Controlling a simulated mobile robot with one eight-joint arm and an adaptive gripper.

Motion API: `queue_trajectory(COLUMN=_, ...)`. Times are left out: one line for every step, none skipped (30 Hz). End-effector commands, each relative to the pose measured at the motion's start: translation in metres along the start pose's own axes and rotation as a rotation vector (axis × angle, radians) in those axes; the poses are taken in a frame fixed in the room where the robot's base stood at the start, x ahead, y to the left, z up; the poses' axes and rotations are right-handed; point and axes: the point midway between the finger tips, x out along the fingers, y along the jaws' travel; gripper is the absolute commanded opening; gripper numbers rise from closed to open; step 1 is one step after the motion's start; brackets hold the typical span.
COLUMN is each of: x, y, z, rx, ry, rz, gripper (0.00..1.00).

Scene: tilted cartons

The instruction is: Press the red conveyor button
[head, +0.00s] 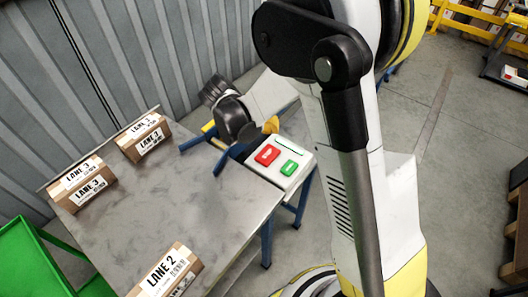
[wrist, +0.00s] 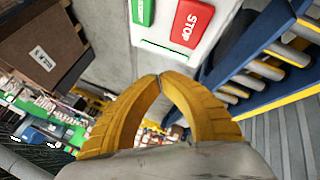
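The red button (head: 267,155) sits on a white control box (head: 279,178) at the table's right corner, with a green button (head: 290,168) to its right. In the wrist view the red button (wrist: 190,23) reads STOP and lies above and right of my fingertips, with the green button (wrist: 143,11) to its left. My gripper (head: 271,125) shows just behind the box in the head view, its tips apart from the red button. In the wrist view the yellow fingers of my gripper (wrist: 160,77) meet at the tips, with nothing between them.
Cartons marked LANE 3 (head: 83,184) and LANE 2 (head: 166,273) lie on the grey table (head: 205,205); another carton (head: 144,137) is at its back edge. A blue-railed roller conveyor (wrist: 262,70) runs at right in the wrist view. A green stand (head: 30,255) is at left.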

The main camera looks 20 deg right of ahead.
Motion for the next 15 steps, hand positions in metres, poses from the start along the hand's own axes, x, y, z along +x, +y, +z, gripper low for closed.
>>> queue_trajectory(x=0.0, y=0.0, z=0.0, rx=0.0, ry=0.0, rz=0.0, gripper=0.0)
queue_trajectory(x=0.0, y=0.0, z=0.0, rx=0.0, ry=0.0, rz=-0.001, gripper=0.0)
queue_trajectory(x=0.0, y=0.0, z=0.0, rx=0.0, ry=0.0, rz=-0.001, gripper=0.0)
queue_trajectory(x=0.0, y=0.0, z=0.0, rx=0.0, ry=0.0, rz=-0.001, gripper=0.0)
queue_trajectory(x=0.0, y=0.0, z=0.0, rx=0.0, ry=0.0, rz=-0.001, gripper=0.0)
queue_trajectory(x=0.0, y=0.0, z=0.0, rx=-0.001, ry=0.0, rz=-0.001, gripper=0.0)
queue_trajectory(x=0.001, y=0.0, z=0.0, rx=-0.001, ry=0.0, rz=-0.001, gripper=0.0)
queue_trajectory(x=0.002, y=-0.001, z=0.001, rx=-0.001, ry=0.0, rz=-0.001, gripper=0.0)
queue_trajectory(x=0.003, y=-0.002, z=0.001, rx=-0.001, ry=0.0, rz=-0.001, gripper=0.0)
queue_trajectory(x=0.004, y=-0.002, z=0.002, rx=-0.001, ry=0.0, rz=-0.001, gripper=0.0)
queue_trajectory(x=0.005, y=-0.003, z=0.003, rx=-0.001, ry=0.0, rz=-0.001, gripper=0.0)
queue_trajectory(x=0.008, y=-0.004, z=0.004, rx=-0.001, ry=0.0, rz=-0.001, gripper=0.0)
queue_trajectory(x=0.01, y=-0.005, z=0.005, rx=-0.001, ry=-0.001, rz=-0.001, gripper=0.0)
queue_trajectory(x=0.012, y=-0.007, z=0.006, rx=-0.001, ry=0.0, rz=-0.001, gripper=0.0)
queue_trajectory(x=0.015, y=-0.008, z=0.008, rx=-0.001, ry=-0.001, rz=-0.002, gripper=0.0)
